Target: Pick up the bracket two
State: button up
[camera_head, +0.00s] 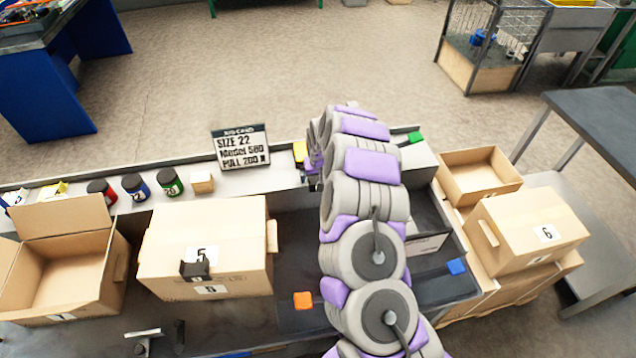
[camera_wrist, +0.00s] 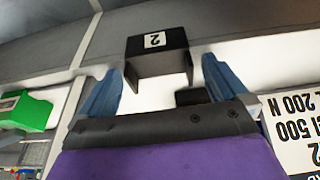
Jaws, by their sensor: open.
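Bracket two is a black U-shaped bracket (camera_wrist: 157,46) with a white label "2", in the upper middle of the wrist view. It stands on a light surface just past my blue fingertips. My gripper (camera_wrist: 162,77) is open, with one finger on each side of the bracket's width and nothing visibly held. I cannot tell whether the fingers touch the bracket. In the head view my grey and purple arm reaches over the bench and hides the bracket and most of the gripper.
A small dark block (camera_wrist: 193,96) sits near the right finger. Another black bracket (camera_head: 195,270) is at the closed carton (camera_head: 160,240). Several jars stand left; cartons flank the bench.

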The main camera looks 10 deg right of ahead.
jog(key=shift+f, duration=0.1)
jog(key=c, duration=1.3)
